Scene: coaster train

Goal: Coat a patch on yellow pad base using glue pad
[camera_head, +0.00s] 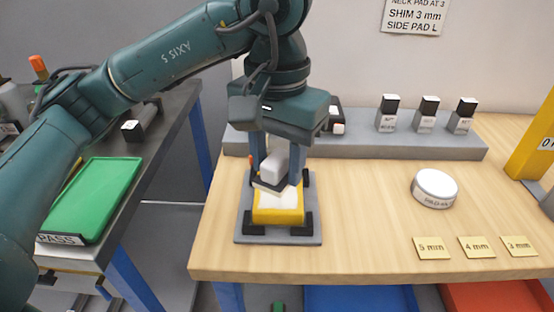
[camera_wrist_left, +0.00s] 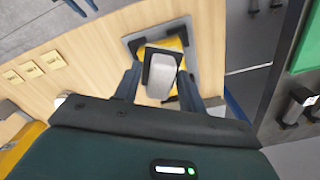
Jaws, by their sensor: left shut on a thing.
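The yellow pad base (camera_head: 290,214) sits in a grey fixture (camera_head: 250,231) with black corner clamps near the left front of the wooden table. A pale patch shows on its top. My left gripper (camera_head: 275,178) points down over it, shut on a white block with a dark lower plate, which looks to be the glue pad (camera_head: 273,168). The pad is tilted and low over the yellow base; I cannot tell whether they touch. The left wrist view shows the glue pad (camera_wrist_left: 161,76) between the fingers, partly covering the yellow base (camera_wrist_left: 174,43). My right gripper is not in view.
A grey rack (camera_head: 360,146) with black-topped blocks runs along the back. A round white tin (camera_head: 435,188) stands at the right. Brass shim plates (camera_head: 432,248) lie at the front right. A green tray (camera_head: 92,200) is on the left bench. The table's middle is clear.

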